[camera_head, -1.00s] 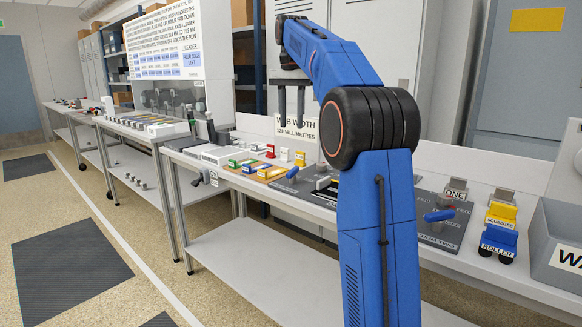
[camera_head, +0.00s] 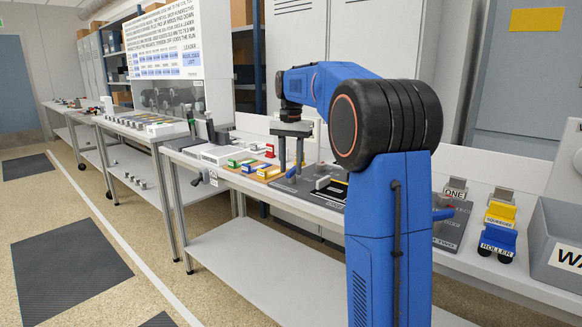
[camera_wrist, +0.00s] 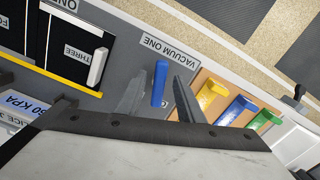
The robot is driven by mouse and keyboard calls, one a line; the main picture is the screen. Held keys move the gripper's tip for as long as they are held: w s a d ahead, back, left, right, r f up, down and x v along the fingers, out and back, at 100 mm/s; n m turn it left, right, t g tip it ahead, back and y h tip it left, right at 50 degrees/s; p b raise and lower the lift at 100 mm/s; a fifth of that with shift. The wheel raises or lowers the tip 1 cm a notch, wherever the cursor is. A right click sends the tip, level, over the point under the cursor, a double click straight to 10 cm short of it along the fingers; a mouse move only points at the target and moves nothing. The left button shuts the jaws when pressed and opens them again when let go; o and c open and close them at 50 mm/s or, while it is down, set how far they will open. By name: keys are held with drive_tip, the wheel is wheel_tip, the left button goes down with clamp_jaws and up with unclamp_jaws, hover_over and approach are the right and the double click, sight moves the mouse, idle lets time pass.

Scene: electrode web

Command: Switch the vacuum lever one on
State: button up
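The vacuum one lever (camera_wrist: 160,84) is a small blue handle on a dark grey plate, beside a white label (camera_wrist: 168,50) reading VACUUM ONE. In the head view the blue lever (camera_head: 291,172) is small and partly covered by my fingers. My gripper (camera_head: 291,166) points down over the bench there. In the wrist view my gripper (camera_wrist: 161,91) is open, with one finger on each side of the lever in the picture. I cannot tell how far above the lever the fingertips are. No contact is visible.
Yellow (camera_wrist: 211,95), blue (camera_wrist: 237,110) and green (camera_wrist: 264,122) blocks stand beside the lever plate. Black slots with a white handle (camera_wrist: 97,67) marked THREE lie on the other side. A second blue lever (camera_head: 443,214) is partly behind my arm.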

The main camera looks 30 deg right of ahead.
sight(292, 171)
drive_tip(key=shift+f, duration=0.25)
clamp_jaws()
drive_tip(key=shift+s+d+n, duration=0.15)
drive_tip(key=shift+n, duration=1.65)
unclamp_jaws()
wheel_tip(292, 171, up, 17)
drive_tip(key=shift+r, duration=0.2)
